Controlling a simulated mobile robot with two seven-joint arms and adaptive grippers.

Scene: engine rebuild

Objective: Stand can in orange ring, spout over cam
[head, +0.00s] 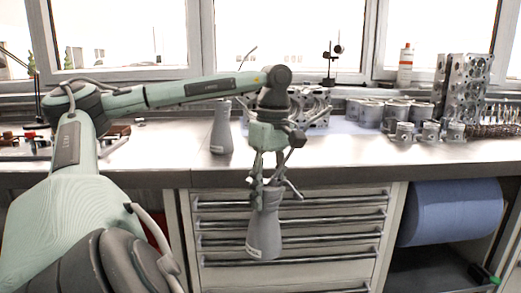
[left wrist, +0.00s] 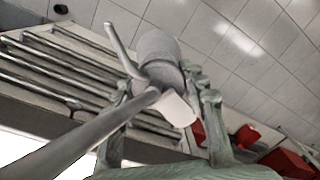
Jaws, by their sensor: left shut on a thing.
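A grey conical can (head: 264,232) with a pale label hangs upright from my left gripper (head: 266,184), in front of the drawers and below the bench top's front edge. The gripper is shut on its upper part. In the left wrist view the can (left wrist: 158,50) sits between the fingers (left wrist: 165,97), with its long spout (left wrist: 85,133) running to the lower left. A similar grey can (head: 221,130) stands on the bench behind my arm. I cannot make out the orange ring or the cam. My right gripper is not in view.
The metal bench (head: 340,163) carries an engine part (head: 312,105), several cylinders (head: 385,113), pistons (head: 428,131) and an upright block (head: 462,90). Below are drawers (head: 290,222) and a blue roll (head: 450,212). The bench's front strip is clear.

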